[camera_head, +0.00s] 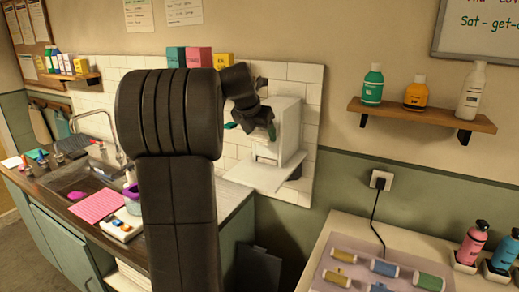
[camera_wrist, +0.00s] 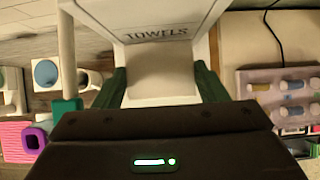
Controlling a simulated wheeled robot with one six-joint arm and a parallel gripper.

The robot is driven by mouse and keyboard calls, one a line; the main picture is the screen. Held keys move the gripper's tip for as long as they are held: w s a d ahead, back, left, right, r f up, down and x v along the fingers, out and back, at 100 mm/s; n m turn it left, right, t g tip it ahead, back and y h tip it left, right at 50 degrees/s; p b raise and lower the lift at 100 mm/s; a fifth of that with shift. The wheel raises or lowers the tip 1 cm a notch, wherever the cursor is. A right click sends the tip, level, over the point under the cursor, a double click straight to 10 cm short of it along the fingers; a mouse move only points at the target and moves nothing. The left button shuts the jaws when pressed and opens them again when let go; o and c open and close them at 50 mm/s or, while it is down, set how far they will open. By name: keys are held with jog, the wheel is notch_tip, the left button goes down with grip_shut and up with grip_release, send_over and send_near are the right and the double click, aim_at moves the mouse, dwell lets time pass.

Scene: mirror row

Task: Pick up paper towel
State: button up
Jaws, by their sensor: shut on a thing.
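A white towel dispenser (camera_head: 288,128) is mounted on the tiled wall panel in the head view. In the wrist view, its front (camera_wrist: 150,12) carries the word TOWELS. A pale paper towel (camera_wrist: 161,72) shows below that word, between the green fingers of my gripper (camera_wrist: 163,88). The fingers are set wide and shut on the towel's two sides. In the head view my gripper (camera_head: 251,128) is at the dispenser's front left, and the towel cannot be made out there. My dark gripper body hides the towel's near end in the wrist view.
A white ledge (camera_head: 268,176) juts out under the dispenser. A sink counter with a pink ribbed mat (camera_head: 98,205) lies at left. A wooden shelf (camera_head: 425,114) with bottles hangs at right, above a table holding a tray of rolls (camera_head: 325,280) and pump bottles.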

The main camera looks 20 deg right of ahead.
aim_at(259, 136)
notch_tip(259, 136, up, 17)
jog(key=p, duration=0.2)
jog(key=shift+r, duration=0.2)
jog(key=shift+o, duration=0.5)
jog(key=shift+c, duration=0.2)
